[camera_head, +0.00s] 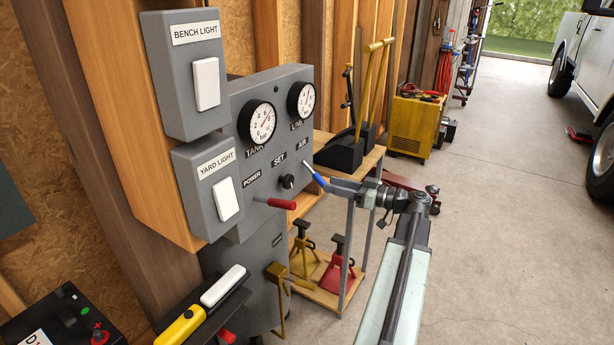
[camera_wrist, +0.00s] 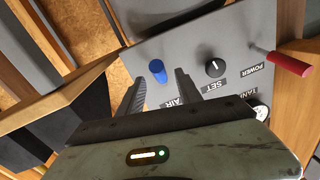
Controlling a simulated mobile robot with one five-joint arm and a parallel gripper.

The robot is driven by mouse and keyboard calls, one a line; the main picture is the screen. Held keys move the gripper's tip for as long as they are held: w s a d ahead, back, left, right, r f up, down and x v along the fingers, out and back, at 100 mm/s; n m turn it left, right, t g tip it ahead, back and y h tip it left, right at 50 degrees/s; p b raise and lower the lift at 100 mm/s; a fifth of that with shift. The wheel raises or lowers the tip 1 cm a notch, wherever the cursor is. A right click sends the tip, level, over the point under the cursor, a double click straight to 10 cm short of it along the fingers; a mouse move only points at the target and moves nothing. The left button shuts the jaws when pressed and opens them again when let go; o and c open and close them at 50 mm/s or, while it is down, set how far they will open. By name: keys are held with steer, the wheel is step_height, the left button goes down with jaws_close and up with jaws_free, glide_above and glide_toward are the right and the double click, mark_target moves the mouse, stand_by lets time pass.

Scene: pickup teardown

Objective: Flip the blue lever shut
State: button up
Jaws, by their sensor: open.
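The blue lever (camera_head: 317,178) is on the grey control panel (camera_head: 236,110), below the AIR label. In the camera_head view it sticks out from the panel on a thin stem, down and to the right. My gripper (camera_head: 333,186) is right at its blue end. In the camera_wrist view the blue lever (camera_wrist: 157,71) shows end-on between the two spread fingertips of my gripper (camera_wrist: 159,77). The gripper is open; whether a finger touches the lever I cannot tell.
A red lever (camera_head: 277,203) labelled POWER and a black SET knob (camera_head: 287,182) are left of the blue lever. Two gauges (camera_head: 257,122) are above. A wooden cart (camera_head: 370,160) stands behind the panel.

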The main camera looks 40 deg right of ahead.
mark_target(313, 177)
steer(key=x, duration=0.7)
steer(key=shift+w+a, duration=0.1)
steer(key=shift+w, duration=0.2)
jaws_close()
steer(key=shift+w+r, duration=0.1)
stand_by(1.1)
